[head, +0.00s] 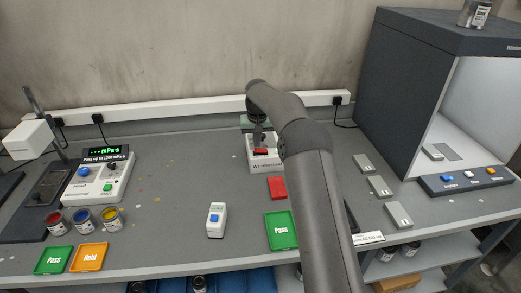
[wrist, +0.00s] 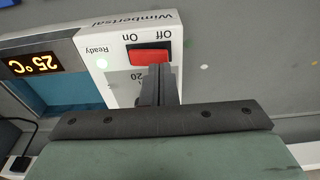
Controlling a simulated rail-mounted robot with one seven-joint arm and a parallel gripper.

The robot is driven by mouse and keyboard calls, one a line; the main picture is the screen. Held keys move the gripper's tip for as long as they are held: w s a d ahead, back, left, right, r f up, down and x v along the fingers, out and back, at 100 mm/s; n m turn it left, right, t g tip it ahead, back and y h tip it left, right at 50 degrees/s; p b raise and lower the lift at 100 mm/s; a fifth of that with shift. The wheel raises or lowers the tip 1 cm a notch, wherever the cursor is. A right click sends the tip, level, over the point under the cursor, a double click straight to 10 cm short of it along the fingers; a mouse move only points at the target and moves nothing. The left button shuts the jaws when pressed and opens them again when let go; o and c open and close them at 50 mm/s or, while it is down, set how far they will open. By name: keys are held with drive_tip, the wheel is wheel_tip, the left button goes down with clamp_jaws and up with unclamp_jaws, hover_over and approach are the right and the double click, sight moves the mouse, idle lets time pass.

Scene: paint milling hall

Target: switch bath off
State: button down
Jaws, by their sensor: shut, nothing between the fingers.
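The bath (head: 262,158) is a white-fronted unit at the back of the bench, partly hidden behind my arm in the head view.
A viscometer-like unit (head: 102,178) and paint tins (head: 82,219) stand at the left. A small white device (head: 216,220), a red tray (head: 277,188) and a green Pass tray (head: 281,230) lie nearer. A light booth (head: 395,90) stands right, with grey panels (head: 380,187) before it.

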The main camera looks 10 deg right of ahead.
sight(257, 150)
drive_tip(key=shift+f+b, duration=0.4)
drive_tip(key=shift+f, duration=0.4)
drive_tip(key=shift+r, duration=0.15)
wheel_tip(257, 150, up, 7)
drive_tip(key=p, duration=0.6)
idle(0.6)
